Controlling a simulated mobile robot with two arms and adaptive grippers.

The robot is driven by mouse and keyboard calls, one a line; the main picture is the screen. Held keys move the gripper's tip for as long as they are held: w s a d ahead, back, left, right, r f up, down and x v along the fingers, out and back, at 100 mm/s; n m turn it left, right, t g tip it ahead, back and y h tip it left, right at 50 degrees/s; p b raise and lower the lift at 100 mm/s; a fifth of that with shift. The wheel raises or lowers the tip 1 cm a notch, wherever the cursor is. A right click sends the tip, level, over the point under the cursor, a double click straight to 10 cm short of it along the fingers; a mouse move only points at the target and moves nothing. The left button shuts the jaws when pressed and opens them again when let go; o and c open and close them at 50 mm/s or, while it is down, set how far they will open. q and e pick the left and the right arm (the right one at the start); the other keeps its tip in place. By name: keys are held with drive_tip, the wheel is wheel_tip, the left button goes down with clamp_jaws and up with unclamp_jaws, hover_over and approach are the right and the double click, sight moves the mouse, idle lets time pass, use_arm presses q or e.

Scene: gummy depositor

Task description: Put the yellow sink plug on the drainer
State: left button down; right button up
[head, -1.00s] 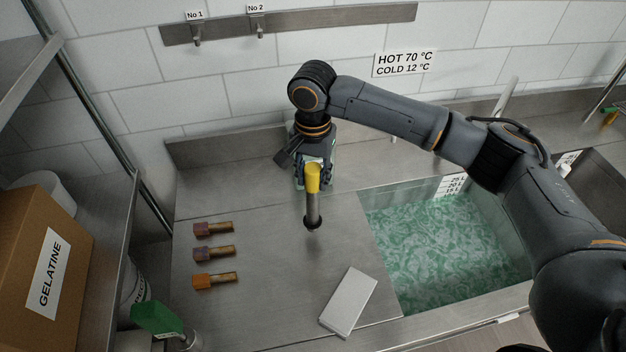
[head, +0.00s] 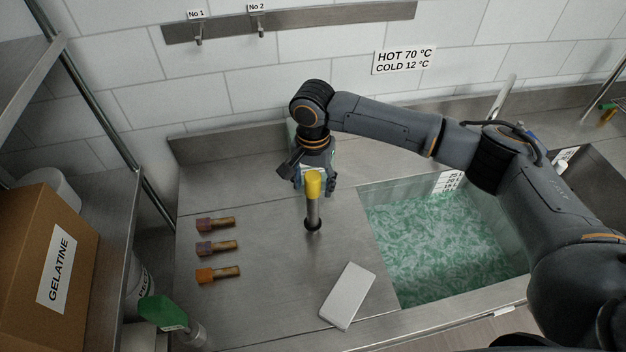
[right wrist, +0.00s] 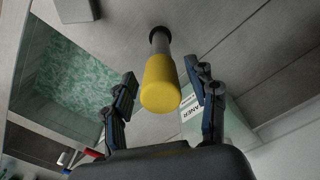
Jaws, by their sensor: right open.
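The yellow sink plug (head: 313,186) has a yellow top, a grey metal stem and a dark round foot. It stands upright on the steel drainer (head: 262,270), left of the water-filled sink. My right gripper (head: 316,186) is just behind it in the head view. In the right wrist view, the yellow top of the plug (right wrist: 160,84) lies between the two spread fingers of my right gripper (right wrist: 164,88), with gaps on both sides. The gripper is open and does not touch the plug. My left gripper does not show.
The sink (head: 440,245) holds greenish foamy water. Several brushes, including an orange one (head: 218,274), lie on the drainer's left. A pale flat block (head: 347,296) lies near its front. A gelatine box (head: 45,262) is on the left shelf. Bare steel lies between brushes and plug.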

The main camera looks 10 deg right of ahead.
drive_tip(key=shift+r, duration=0.2)
drive_tip(key=shift+r+b, duration=0.25)
drive_tip(key=shift+b, duration=0.05)
wheel_tip(320, 180, up, 11)
drive_tip(key=b, duration=0.4)
drive_tip(key=shift+f, duration=0.2)
drive_tip(key=shift+r, duration=0.45)
